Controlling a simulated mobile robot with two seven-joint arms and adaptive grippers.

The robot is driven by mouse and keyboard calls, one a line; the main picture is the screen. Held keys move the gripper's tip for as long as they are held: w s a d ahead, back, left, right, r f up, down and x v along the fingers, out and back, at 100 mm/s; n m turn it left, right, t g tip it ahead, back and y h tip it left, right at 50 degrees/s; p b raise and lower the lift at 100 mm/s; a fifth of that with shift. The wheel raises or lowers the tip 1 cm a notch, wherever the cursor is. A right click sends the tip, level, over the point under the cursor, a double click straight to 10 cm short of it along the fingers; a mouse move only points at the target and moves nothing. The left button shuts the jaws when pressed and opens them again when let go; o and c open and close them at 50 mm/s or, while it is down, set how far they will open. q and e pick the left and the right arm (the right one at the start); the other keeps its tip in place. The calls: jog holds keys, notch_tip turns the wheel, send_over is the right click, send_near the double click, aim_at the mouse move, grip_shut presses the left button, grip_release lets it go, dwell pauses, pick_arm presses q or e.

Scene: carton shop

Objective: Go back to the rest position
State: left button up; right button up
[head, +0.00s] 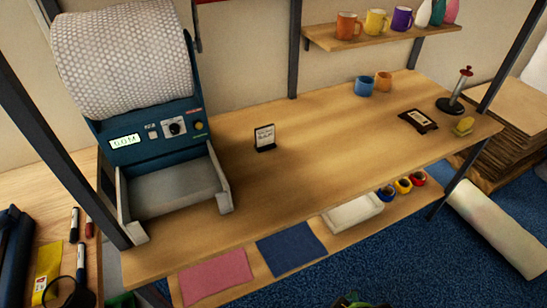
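Neither of my grippers can be made out in the head view. A small dark and green shape (352,300) is cut off by the bottom edge, and I cannot tell what it is. The wooden workbench (330,145) fills the middle of the view. A blue dispensing machine (160,135) with a roll of bubble wrap (122,58) on top stands at its left end.
A small card stand (265,138), two mugs (365,86), a dark packet (418,121) and a stamp-like red-knobbed tool (456,92) stand on the bench. A lower ledge holds pink (215,275) and blue (291,248) sheets and a white tray (353,213). Blue carpet (430,265) lies in front.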

notch_tip(320, 180, down, 14)
jog(key=s+f+b, duration=0.1)
jog(key=s+b, duration=0.1)
jog(key=b, duration=0.1)
jog(key=s+d+f+g+b, duration=0.1)
jog(key=s+f+b, duration=0.2)
jog(key=s+f, duration=0.5)
jog(key=s+d+f+g+b, duration=0.1)
jog(key=s+d+f+b, duration=0.1)
jog(key=s+f, duration=0.7)
notch_tip(320, 180, down, 6)
jog(key=shift+b, duration=0.55)
